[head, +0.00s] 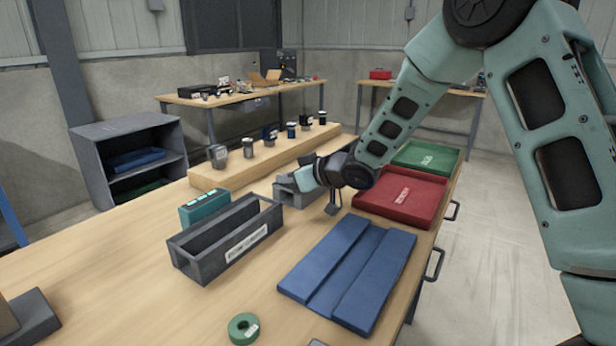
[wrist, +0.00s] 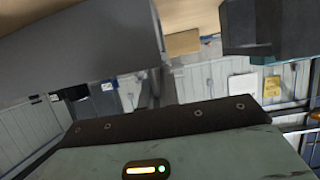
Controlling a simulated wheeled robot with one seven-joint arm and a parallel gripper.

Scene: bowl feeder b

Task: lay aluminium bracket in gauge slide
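My gripper (head: 322,184) is low over the bench, close to a small grey grooved block (head: 292,190) that may be the gauge slide; the arm partly hides this block. A small dark grey piece (head: 333,205) shows below the gripper; I cannot tell whether it is a finger or the aluminium bracket. I cannot make out the bracket for certain in either view. The wrist view shows my gripper's body along the bottom, a large grey surface (wrist: 90,55) at upper left and a dark block (wrist: 265,25) at upper right. The fingertips are not clear.
A long grey trough (head: 228,254) stands left, with a teal box (head: 204,206) behind it. A blue grooved pad (head: 348,272) lies in front. Red (head: 403,192) and green (head: 427,158) trays are at right. A wooden riser (head: 262,163) carries several small parts. A green ring (head: 243,328) lies near.

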